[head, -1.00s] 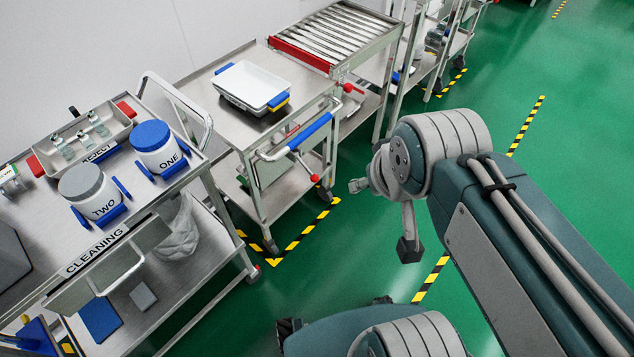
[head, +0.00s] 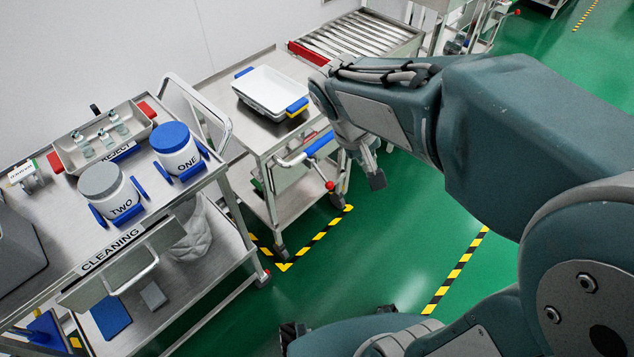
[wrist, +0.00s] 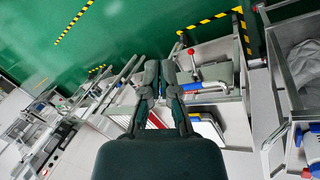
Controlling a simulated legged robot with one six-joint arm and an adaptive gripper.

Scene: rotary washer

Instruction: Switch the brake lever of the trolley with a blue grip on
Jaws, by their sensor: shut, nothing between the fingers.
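The trolley (head: 243,140) has a blue grip (head: 320,145) on its push bar. Its brake lever (head: 329,185) has a red ball end and hangs just below the grip. In the wrist view the blue grip (wrist: 192,87) lies just right of my fingers, and a red lever end (wrist: 190,52) shows beyond it. My gripper (wrist: 160,68) is shut and empty. In the head view my gripper (head: 376,180) points down, to the right of the lever and apart from it. My arm hides part of the trolley's right end.
A white tray (head: 268,88) with blue handles stands on the trolley top. The cleaning cart (head: 60,222) with tubs stands at the left. A roller table (head: 345,35) is behind. The green floor (head: 400,230) in front is clear, with striped tape.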

